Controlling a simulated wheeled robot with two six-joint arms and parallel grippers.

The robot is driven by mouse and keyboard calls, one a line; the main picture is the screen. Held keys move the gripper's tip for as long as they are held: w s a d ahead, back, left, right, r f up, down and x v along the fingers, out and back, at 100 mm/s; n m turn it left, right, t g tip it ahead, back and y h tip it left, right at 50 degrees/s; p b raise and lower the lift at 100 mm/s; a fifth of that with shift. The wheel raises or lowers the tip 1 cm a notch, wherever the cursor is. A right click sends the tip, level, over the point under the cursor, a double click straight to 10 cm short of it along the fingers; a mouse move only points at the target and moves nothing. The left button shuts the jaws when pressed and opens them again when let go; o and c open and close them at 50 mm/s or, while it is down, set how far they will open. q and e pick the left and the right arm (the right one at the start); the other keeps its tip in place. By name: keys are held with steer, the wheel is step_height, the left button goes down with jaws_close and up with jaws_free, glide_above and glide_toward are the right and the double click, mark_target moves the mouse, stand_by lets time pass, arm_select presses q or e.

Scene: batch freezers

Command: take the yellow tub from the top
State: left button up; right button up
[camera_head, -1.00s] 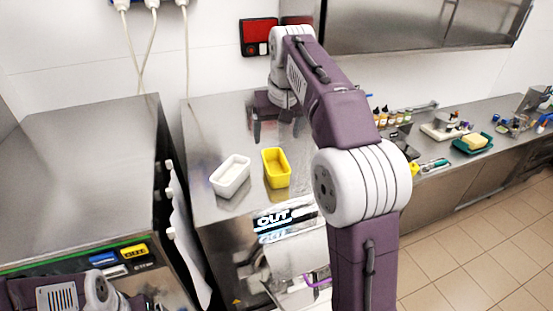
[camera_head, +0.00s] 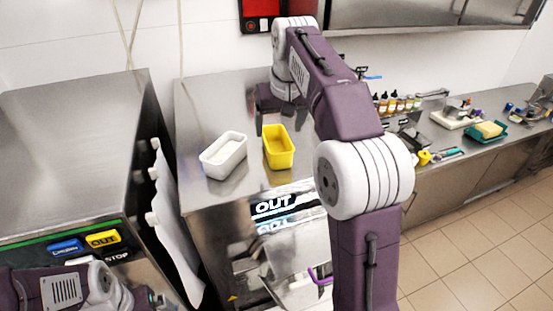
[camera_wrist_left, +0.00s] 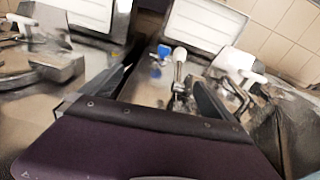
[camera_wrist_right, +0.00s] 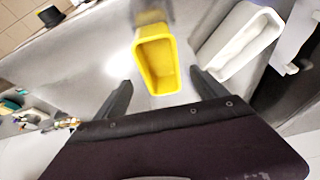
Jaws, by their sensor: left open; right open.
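The yellow tub (camera_head: 278,150) stands upright and empty on the steel top of a machine (camera_head: 205,110), right of a white tub (camera_head: 223,158). My right gripper is open and empty, just behind the yellow tub in the head view. In the right wrist view, the yellow tub (camera_wrist_right: 158,68) lies ahead of and between the spread fingers (camera_wrist_right: 161,82), not gripped. The white tub (camera_wrist_right: 242,42) is to its right there. My left gripper (camera_wrist_left: 162,82) is open and empty, low at the left. Its fingers are hidden in the head view.
A second steel machine (camera_head: 75,130) stands at left, separated by a narrow gap. At right, a counter carries small bottles (camera_head: 398,102) and a green tray with a yellow block (camera_head: 488,130). A steel cabinet (camera_head: 430,25) hangs above. Free steel surface surrounds the tubs.

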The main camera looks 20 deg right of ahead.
mark_target(275, 151)
steer(key=shift+x, duration=1.15)
steer(key=shift+f, duration=0.5)
steer(key=p+x, duration=0.1)
steer(key=x, duration=0.3)
steer(key=shift+w+d+f+p, duration=0.1)
steer(key=shift+w+f+p, duration=0.05)
steer(key=shift+f+p, duration=0.2)
steer(key=shift+w+f, duration=0.1)
steer(key=shift+f, duration=0.3)
steer(key=shift+c, duration=1.2)
steer(key=c, duration=1.1)
